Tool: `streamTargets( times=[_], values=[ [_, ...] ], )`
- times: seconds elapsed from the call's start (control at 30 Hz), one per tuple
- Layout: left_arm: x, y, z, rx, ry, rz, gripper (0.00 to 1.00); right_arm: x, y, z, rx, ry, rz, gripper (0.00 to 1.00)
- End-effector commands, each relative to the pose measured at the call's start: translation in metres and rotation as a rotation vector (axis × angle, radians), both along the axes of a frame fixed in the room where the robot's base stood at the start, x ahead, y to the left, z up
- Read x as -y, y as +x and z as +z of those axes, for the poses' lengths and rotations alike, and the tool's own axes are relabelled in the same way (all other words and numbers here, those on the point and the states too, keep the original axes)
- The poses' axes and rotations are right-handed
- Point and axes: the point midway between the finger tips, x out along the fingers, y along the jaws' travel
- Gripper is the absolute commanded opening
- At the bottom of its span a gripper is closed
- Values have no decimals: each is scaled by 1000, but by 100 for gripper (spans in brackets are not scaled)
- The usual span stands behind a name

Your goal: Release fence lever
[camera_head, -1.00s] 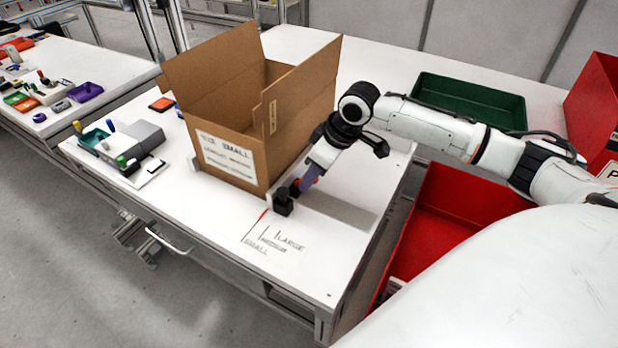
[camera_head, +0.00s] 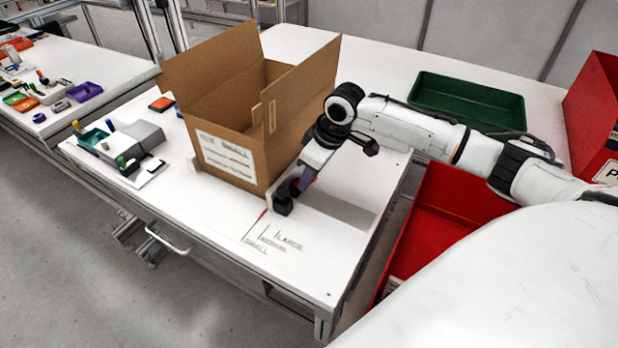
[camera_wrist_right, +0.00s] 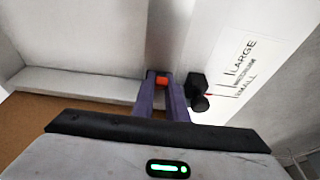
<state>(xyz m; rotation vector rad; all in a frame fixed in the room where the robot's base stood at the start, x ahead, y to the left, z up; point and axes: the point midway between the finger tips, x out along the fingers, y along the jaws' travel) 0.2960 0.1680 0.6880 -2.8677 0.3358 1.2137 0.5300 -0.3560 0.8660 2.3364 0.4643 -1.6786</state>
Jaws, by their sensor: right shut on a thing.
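My right gripper (camera_head: 297,189) reaches down beside the cardboard box (camera_head: 231,162) at the front of the white table. In the right wrist view its two purple fingers (camera_wrist_right: 162,88) are shut on a small orange-red piece, the fence lever (camera_wrist_right: 161,82). A black block with a round knob (camera_wrist_right: 198,94) sits just right of the fingers; it also shows in the head view (camera_head: 283,201). My left gripper is not in view.
SMALL, MEDIUM and LARGE marks (camera_head: 270,245) are printed on the tabletop in front. A red bin (camera_head: 435,225) stands right of the table, and a green tray (camera_head: 468,102) lies behind my right arm. A grey device (camera_head: 130,145) stands left of the box.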

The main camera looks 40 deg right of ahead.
Motion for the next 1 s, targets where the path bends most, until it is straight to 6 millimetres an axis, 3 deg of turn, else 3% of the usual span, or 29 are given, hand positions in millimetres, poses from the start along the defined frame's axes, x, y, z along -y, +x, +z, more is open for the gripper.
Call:
streamTargets(
  times=[0.33, 0.77, 0.8, 0.87, 1.0],
  values=[
    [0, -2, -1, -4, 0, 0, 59, -4, 10, 8, -244, -101, -1, 0],
    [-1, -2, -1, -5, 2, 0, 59, -4, 9, 9, -283, -118, 1, 0],
    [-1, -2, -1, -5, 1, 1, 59, -4, 9, 9, -283, -118, 1, 18],
    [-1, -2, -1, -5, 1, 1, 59, -4, 9, 9, -282, -118, 1, 28],
    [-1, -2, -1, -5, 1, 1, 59, -4, 9, 9, -281, -118, 1, 31]
  ],
)
